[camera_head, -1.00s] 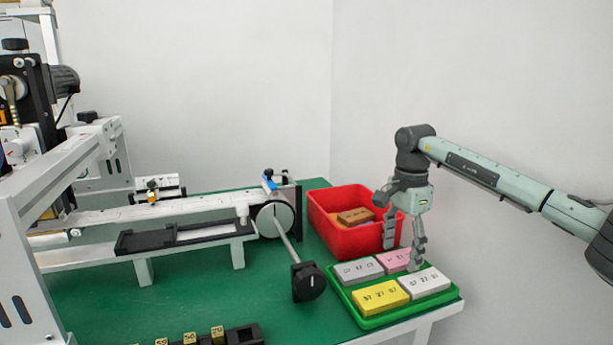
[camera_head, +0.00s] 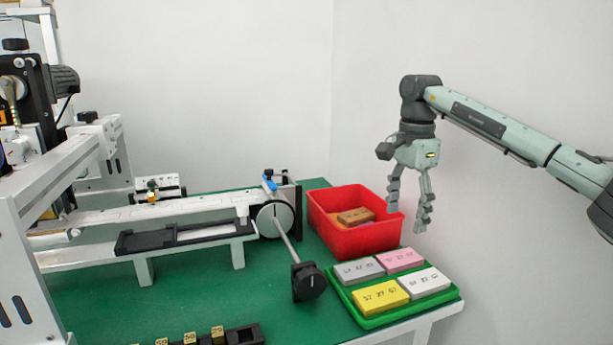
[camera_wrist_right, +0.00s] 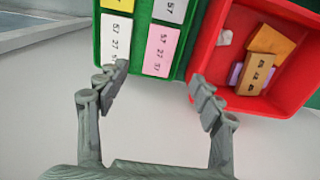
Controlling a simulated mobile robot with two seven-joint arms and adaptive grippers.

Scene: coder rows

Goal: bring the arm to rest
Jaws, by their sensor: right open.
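My right gripper (camera_head: 408,217) is open and empty in the head view. It hangs with fingers down, above and behind the green tray and at the right side of the red bin. In the right wrist view its two fingers (camera_wrist_right: 160,90) are spread wide with nothing between them. The green tray (camera_head: 372,322) holds a grey block (camera_head: 360,270), a pink block (camera_head: 401,259), a yellow block (camera_head: 381,295) and a white block (camera_head: 425,282), all lying flat. My left gripper is not in view.
The red bin (camera_head: 365,241) holds a brown block (camera_head: 355,216) and other pieces. A white machine with a long rail (camera_head: 150,213) fills the left of the green table (camera_head: 200,280). A black knob (camera_head: 309,283) on a rod stands left of the tray. Walls are behind.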

